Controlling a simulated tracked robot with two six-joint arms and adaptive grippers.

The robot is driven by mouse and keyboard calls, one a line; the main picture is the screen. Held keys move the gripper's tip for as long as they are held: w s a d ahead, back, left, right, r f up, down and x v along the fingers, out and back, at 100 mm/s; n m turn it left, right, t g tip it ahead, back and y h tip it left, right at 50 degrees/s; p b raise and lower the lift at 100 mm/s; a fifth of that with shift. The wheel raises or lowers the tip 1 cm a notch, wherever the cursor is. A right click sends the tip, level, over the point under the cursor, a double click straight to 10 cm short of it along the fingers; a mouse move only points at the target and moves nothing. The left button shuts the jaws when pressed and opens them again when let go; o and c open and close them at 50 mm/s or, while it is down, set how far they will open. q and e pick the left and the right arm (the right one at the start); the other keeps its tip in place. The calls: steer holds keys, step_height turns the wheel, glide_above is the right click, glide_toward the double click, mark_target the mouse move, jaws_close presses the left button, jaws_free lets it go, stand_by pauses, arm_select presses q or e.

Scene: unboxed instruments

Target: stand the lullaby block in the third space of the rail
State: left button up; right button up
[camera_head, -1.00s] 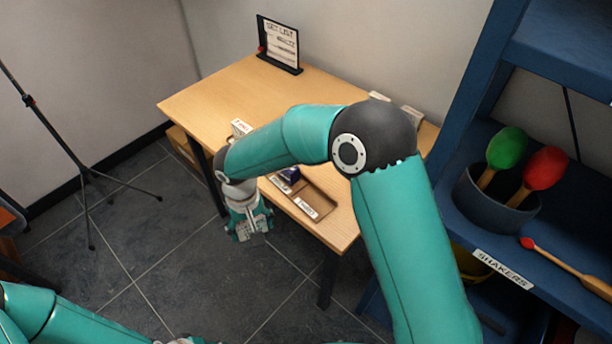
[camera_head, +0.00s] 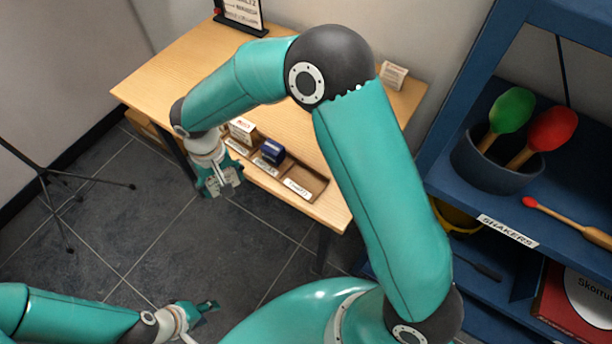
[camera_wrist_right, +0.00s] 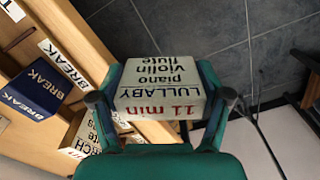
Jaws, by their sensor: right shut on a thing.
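My right gripper (camera_head: 221,182) is shut on the lullaby block (camera_wrist_right: 165,82), out over the floor before the table's front edge. In the right wrist view the block's pale face reads "LULLABY" and "11 min", between both fingers. The rail (camera_head: 322,181) lies along the table's front edge, with white labels on its front. A pale-faced block (camera_head: 242,131) stands towards its left end and the blue break block (camera_head: 272,151) in its middle; the space at its right end is empty. My left gripper (camera_head: 207,307) is low at the bottom; its jaws are too small to read.
The set list stand (camera_head: 240,16) is at the table's back, and a pale block (camera_head: 393,76) at its back right. A blue shelf (camera_head: 440,150) with shakers stands on the right. A tripod stand (camera_head: 62,190) is on the left. The floor between is clear.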

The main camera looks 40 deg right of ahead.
steer(key=s+d+r+m+b, duration=0.2)
steer(key=d+r+m, duration=0.6)
steer(key=r, duration=0.4)
step_height(320, 180, up, 8)
steer(key=m+b, duration=0.2)
steer(key=m, duration=0.3)
glide_above(303, 182)
step_height(303, 182, down, 14)
steer(key=shift+f+b, duration=0.1)
steer(key=shift+b, duration=0.9)
steer(key=shift+f, duration=2.5)
steer(key=shift+f+b, duration=0.1)
steer(key=shift+b, duration=0.3)
steer(key=o, duration=1.2)
steer(key=shift+o, duration=0.2)
